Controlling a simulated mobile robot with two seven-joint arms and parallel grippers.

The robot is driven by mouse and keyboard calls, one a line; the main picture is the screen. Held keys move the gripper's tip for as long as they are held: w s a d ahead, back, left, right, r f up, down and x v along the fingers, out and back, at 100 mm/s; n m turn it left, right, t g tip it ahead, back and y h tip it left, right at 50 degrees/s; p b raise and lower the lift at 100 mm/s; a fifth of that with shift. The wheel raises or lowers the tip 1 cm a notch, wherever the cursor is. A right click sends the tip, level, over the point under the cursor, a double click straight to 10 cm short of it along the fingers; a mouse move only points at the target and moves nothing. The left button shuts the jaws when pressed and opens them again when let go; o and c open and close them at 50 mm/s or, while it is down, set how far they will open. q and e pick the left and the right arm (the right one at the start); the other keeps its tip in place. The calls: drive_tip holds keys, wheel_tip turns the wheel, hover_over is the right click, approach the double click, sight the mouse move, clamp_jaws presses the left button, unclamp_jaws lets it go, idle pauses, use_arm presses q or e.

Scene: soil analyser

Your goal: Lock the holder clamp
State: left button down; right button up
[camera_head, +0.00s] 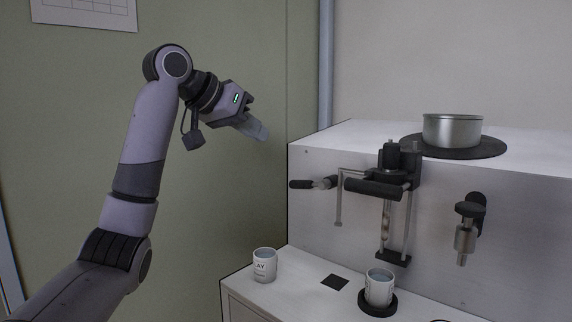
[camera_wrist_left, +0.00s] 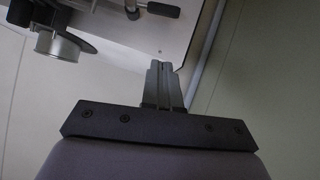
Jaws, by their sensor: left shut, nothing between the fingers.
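The analyser's holder assembly (camera_head: 392,190) is on the front of the white machine, with a dark cap on top, a black horizontal handle (camera_head: 373,187) and thin metal rods reaching down to a small black foot. A second black-gripped lever (camera_head: 312,184) sticks out to its left. I cannot tell which part is the clamp or whether it is locked. My left gripper (camera_head: 257,130) is shut and empty, in the air left of the machine and above the lever. In the left wrist view its fingers (camera_wrist_left: 164,82) are together, with the black-gripped lever (camera_wrist_left: 160,10) beyond them. My right gripper is not in view.
A metal pot (camera_head: 452,130) stands on a dark round plate on top of the machine. A white labelled cup (camera_head: 265,264) stands on the counter. Another cup (camera_head: 379,287) sits on a black round base below the holder. A metal nozzle (camera_head: 466,238) is at right.

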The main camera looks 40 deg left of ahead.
use_arm(q)
drive_tip(key=p, duration=0.2)
hover_over(308, 184)
drive_tip(key=s+a, duration=0.3)
drive_tip(key=a, duration=0.1)
wheel_tip(308, 184, down, 5)
drive_tip(key=shift+w+d+f, duration=0.1)
drive_tip(key=shift+w+f, duration=0.15)
drive_tip(key=shift+f, duration=0.45)
drive_tip(key=shift+w+d+f, duration=0.15)
drive_tip(key=shift+w+f, duration=0.1)
drive_tip(key=shift+f, duration=0.5)
drive_tip(key=shift+w+d+f, duration=0.1)
drive_tip(key=shift+w+f, duration=0.15)
drive_tip(key=shift+f, duration=0.45)
drive_tip(key=shift+f, duration=0.15)
drive_tip(key=shift+a+f+h+b, duration=0.1)
drive_tip(key=shift+h+b, duration=0.2)
drive_tip(key=shift+b, duration=0.1)
